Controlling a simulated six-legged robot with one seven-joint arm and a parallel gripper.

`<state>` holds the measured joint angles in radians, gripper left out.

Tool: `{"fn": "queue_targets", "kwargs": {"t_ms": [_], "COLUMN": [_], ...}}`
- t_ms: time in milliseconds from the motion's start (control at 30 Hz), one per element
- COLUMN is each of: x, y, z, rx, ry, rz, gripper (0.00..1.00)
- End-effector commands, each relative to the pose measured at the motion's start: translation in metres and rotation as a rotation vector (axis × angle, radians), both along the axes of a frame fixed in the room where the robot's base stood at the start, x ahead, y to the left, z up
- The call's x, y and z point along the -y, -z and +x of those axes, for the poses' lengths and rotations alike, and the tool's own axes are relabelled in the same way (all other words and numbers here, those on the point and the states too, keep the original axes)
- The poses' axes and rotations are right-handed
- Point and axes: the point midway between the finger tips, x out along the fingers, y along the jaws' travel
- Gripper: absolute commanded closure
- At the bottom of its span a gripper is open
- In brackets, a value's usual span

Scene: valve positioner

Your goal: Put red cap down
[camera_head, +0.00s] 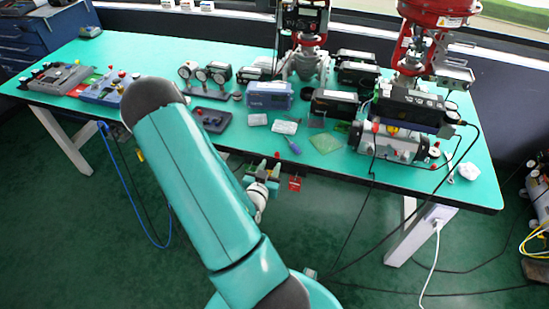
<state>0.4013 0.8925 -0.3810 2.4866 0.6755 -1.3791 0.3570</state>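My gripper (269,167) is small in the view, just off the table's front edge near the middle. Its two fingertips point up toward the table. A tiny red spot (277,155), possibly the red cap, shows right at the fingertips. I cannot tell whether it is between the fingers or on the table behind them, nor whether the fingers are closed. A red square piece (295,183) shows just right of the gripper, below the table edge; what it is attached to is unclear.
Trays (62,78) with small parts stand at the left. Cables hang at the right front.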

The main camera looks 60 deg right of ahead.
Motion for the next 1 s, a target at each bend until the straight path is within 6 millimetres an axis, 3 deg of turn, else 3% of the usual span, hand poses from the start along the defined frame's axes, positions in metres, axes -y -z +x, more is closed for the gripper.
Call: {"fn": "queue_targets", "kwargs": {"t_ms": [200, 567, 667, 767, 1000], "x": [-0.028, -0.033, -0.038, -0.051, -0.118], "y": [-0.004, -0.006, -0.007, -0.011, -0.045], "z": [-0.004, 0.0, 0.02, 0.054, 0.145], "rx": [-0.001, 0.009, 0.039, 0.077, 0.105], "ry": [-0.001, -0.005, -0.028, -0.08, -0.314], "rz": [0.0, 0.017, 0.08, 0.194, 0.497], "gripper": [0.65, 0.65, 0.65, 0.65, 0.65]}}
